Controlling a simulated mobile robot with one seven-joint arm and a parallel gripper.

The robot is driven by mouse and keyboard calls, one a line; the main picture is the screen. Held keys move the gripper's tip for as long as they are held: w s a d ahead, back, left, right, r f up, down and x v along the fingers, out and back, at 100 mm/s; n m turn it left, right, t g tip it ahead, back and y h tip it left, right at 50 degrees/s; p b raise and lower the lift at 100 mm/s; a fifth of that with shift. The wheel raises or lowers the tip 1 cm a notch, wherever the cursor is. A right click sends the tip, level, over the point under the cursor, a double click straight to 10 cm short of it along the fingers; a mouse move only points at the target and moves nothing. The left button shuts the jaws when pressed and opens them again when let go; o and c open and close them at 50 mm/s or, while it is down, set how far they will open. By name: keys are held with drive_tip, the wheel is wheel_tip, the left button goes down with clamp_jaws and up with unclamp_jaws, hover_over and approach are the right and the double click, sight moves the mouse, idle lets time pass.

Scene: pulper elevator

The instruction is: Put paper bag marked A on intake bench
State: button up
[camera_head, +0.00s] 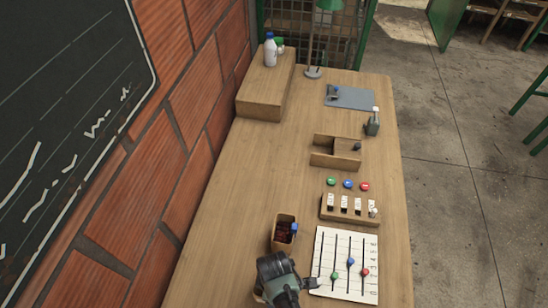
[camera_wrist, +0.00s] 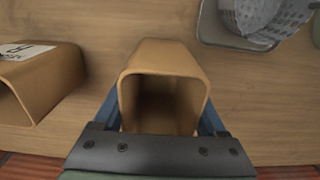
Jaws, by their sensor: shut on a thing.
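In the wrist view, my gripper (camera_wrist: 165,115) has its blue fingers shut on the two sides of a brown paper bag (camera_wrist: 165,58). Its open mouth faces the camera and its inside is dark. No mark shows on this held bag. A second brown bag (camera_wrist: 50,85) is at the left, apart from it. It bears a white label with a dark letter, cut by the frame edge and hard to read. In the head view, a wooden bench (camera_head: 225,195) runs along a brick wall; I cannot tell whether it is the intake bench.
In the wrist view, a grey perforated vessel (camera_wrist: 265,15) is at upper right. In the head view, the bench carries a brown container (camera_head: 284,219), a white slider board (camera_head: 325,260), a divided tray (camera_head: 322,158) and a wooden box (camera_head: 262,95). Its middle left is clear.

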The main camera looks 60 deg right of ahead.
drive_tip(key=shift+f, duration=0.2)
drive_tip(key=shift+f, duration=0.15)
drive_tip(key=o, duration=1.5)
wheel_tip(320, 180, up, 12)
drive_tip(key=shift+r, duration=0.15)
